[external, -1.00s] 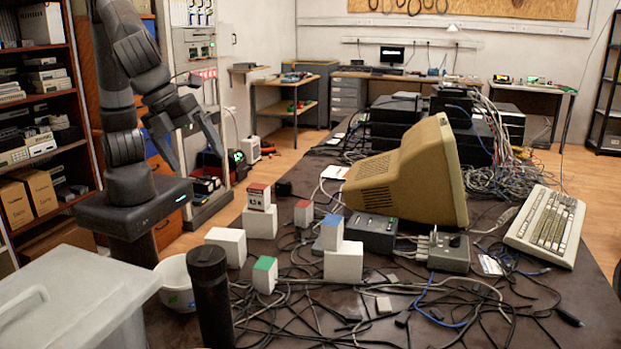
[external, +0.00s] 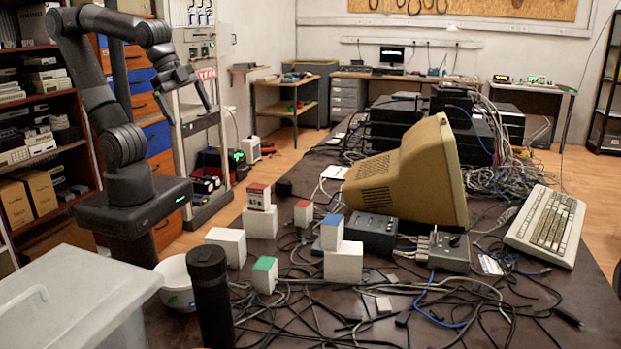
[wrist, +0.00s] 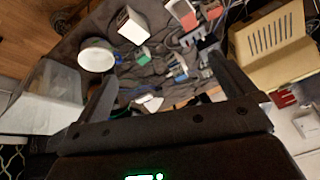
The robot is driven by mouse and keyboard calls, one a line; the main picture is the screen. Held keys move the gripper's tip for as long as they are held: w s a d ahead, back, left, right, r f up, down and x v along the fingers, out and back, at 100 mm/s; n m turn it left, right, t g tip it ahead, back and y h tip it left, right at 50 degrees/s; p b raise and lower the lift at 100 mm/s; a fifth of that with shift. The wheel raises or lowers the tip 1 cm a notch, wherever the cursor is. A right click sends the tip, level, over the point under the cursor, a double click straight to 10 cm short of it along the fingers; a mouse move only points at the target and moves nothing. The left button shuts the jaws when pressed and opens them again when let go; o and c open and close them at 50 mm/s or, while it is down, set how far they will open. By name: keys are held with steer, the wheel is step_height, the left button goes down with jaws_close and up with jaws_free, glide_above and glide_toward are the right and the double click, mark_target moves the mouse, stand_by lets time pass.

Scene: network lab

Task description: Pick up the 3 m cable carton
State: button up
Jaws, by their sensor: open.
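Several small cartons stand on the dark table. A red-topped carton with a dark label (external: 258,196) sits on a white block (external: 260,222); I cannot read its label surely. A smaller red-topped carton (external: 303,213) is right of it. A blue-topped carton (external: 331,232) sits on another white block (external: 343,263). A green-topped carton (external: 264,275) stands in front and shows in the wrist view (wrist: 142,57). I cannot tell which is the 3 m carton. My gripper (external: 207,98) is open, empty and raised left of the table, well apart from the cartons. Its fingers frame the wrist view (wrist: 160,75).
A plain white block (external: 226,247), a white bowl (external: 177,281), a black cylinder (external: 209,300) and a grey bin (external: 70,300) are near the front left. A beige monitor (external: 410,175) and a keyboard (external: 546,226) stand right. Loose cables cover much of the table.

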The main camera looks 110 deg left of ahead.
steer(key=s+n, duration=0.1)
steer(key=s+a+f+n, duration=0.1)
steer(key=s, duration=0.1)
steer(key=s+a+n, duration=0.1)
steer(key=shift+s+f+t, duration=0.15)
steer(key=shift+f+t, duration=0.05)
steer(key=shift+t, duration=0.1)
steer(key=c, duration=0.6)
steer(key=shift+o, duration=0.2)
